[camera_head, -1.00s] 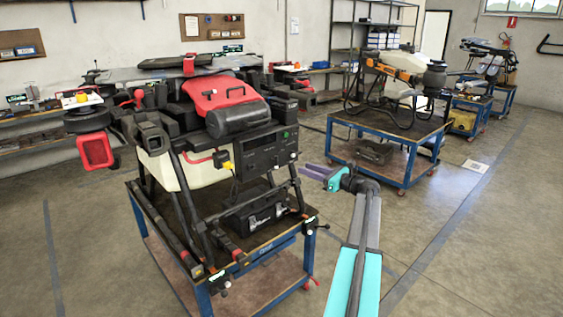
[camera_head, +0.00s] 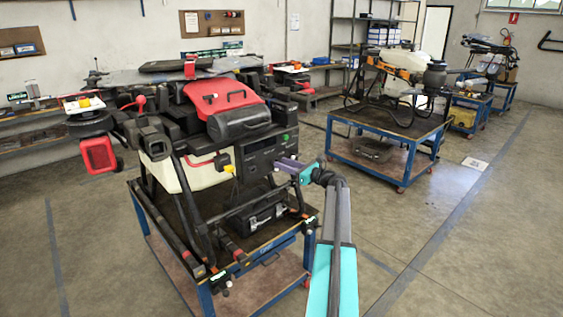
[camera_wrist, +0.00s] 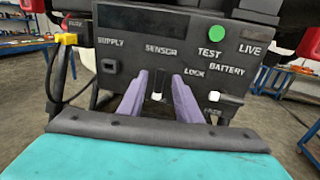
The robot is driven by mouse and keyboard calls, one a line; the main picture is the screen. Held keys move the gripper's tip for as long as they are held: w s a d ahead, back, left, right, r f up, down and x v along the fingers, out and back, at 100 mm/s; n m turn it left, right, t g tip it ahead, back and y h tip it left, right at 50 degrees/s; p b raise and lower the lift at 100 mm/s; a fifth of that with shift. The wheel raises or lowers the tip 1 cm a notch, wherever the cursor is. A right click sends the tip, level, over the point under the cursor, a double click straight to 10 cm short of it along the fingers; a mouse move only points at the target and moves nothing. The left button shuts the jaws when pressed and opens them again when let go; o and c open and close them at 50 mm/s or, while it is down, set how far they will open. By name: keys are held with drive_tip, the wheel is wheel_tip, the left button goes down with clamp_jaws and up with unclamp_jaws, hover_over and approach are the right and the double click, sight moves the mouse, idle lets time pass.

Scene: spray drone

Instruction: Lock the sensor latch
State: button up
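The sensor latch (camera_wrist: 157,96) is a small lever with a white tip on the dark control panel (camera_wrist: 125,35), below the word SENSOR. The word LOCK stands to its right. My gripper (camera_wrist: 160,76) is open, its two purple fingers on either side of the latch in the wrist view. I cannot tell whether they touch it. In the head view my gripper (camera_head: 281,163) is at the front of the drone's panel (camera_head: 262,150).
A second white-tipped lever (camera_wrist: 213,97) is right of my fingers, under BATTERY. A green TEST button (camera_wrist: 215,32) is above. A yellow plug (camera_wrist: 67,38) and cable hang at the left. The drone stands on a blue cart (camera_head: 262,262); the floor to the right is open.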

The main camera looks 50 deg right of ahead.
drive_tip(key=shift+w+a, duration=0.1)
drive_tip(key=shift+w, duration=0.65)
clamp_jaws()
